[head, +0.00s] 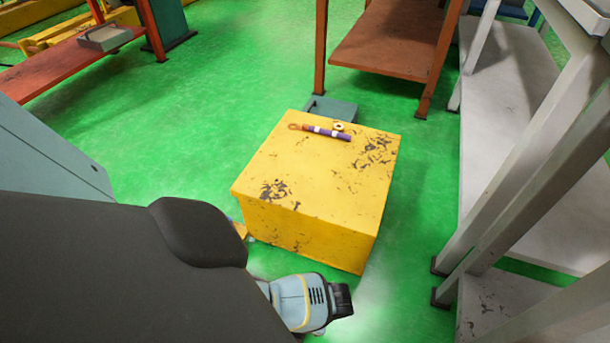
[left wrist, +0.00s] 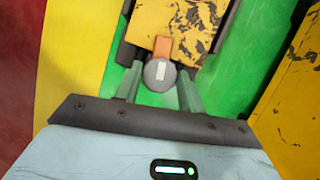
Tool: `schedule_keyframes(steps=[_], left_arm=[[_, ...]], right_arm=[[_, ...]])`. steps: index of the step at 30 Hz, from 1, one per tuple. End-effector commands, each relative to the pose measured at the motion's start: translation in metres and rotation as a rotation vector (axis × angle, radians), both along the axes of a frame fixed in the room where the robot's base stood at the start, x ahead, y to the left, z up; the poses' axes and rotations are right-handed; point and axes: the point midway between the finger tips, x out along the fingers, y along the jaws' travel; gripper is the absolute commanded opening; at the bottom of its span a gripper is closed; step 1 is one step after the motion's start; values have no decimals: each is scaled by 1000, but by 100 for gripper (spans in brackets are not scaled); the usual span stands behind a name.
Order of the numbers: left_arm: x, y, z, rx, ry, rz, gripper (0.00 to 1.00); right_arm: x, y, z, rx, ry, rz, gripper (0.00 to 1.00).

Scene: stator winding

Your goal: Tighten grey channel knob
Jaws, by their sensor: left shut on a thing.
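The grey channel knob (left wrist: 160,73) is a round grey disc with a white bar mark on its face, seen in the left wrist view. An orange piece (left wrist: 163,47) sits right behind it, against a scratched yellow part (left wrist: 180,22). My left gripper (left wrist: 159,80) is shut on the knob, with one grey-green finger on each side. How deep the fingers reach around it is hard to tell. The knob and left fingertips cannot be made out in the head view. My right gripper is in neither view.
A scratched yellow box (head: 300,200) stands on the green floor (head: 230,70). A brown table (head: 390,45) stands behind, and grey shelving (head: 515,110) fills the right side.

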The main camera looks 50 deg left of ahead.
Motion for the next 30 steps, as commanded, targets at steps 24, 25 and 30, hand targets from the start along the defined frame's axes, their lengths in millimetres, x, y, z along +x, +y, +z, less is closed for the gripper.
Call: schedule_keyframes(steps=[24, 25, 30], left_arm=[[2, -1, 1, 0, -3, -68, 55], [1, -1, 1, 0, -2, -67, 59], [1, -1, 1, 0, -2, -67, 62]], right_arm=[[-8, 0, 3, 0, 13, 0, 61], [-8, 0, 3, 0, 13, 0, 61], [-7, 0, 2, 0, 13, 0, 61]])
